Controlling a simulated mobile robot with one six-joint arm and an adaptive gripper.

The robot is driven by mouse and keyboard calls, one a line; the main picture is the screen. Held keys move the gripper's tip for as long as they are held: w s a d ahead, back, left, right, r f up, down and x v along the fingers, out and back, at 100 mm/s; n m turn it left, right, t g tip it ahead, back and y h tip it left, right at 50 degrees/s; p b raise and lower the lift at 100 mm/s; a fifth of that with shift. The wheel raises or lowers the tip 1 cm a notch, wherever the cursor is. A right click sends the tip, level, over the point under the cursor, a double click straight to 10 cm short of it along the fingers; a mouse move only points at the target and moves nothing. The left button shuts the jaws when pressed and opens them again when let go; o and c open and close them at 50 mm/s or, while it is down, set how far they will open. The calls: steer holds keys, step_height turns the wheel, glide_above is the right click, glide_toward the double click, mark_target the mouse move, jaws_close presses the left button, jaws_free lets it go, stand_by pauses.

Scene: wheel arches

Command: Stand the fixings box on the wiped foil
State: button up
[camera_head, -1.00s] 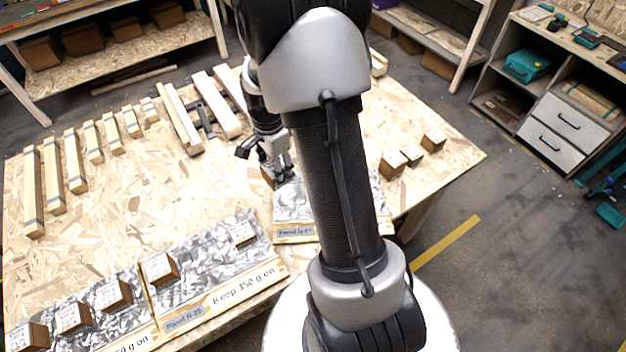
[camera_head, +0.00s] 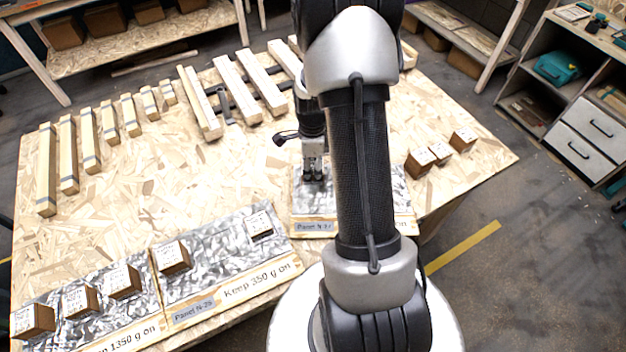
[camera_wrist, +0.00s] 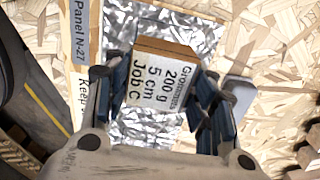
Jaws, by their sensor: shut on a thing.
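My gripper (camera_head: 314,178) is over the foil of Panel N-27 (camera_head: 302,205). In the wrist view my gripper (camera_wrist: 157,97) is shut on a cardboard box (camera_wrist: 160,82) labelled "Grommets 200 g 5 cm Job C". The box sits between the dark finger pads, its label facing the camera. Crinkled foil (camera_wrist: 160,22) lies behind and around it. I cannot tell whether the box touches the foil. In the head view the fingers and arm hide the box and part of the panel. No clear sign of wiping shows on the foil.
Panel N-25 (camera_head: 215,285) carries two boxes, and a further foil panel (camera_head: 115,322) at left carries several. More small boxes (camera_head: 440,154) stand at the table's right. Wooden bars (camera_head: 90,140) line the back left. A grey flat object (camera_wrist: 238,92) lies beside the held box.

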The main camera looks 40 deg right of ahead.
steer(key=shift+f+b, duration=0.7)
steer(key=shift+f, duration=1.85)
steer(key=shift+f, duration=0.2)
steer(key=o, duration=1.2)
steer(key=shift+r, duration=0.15)
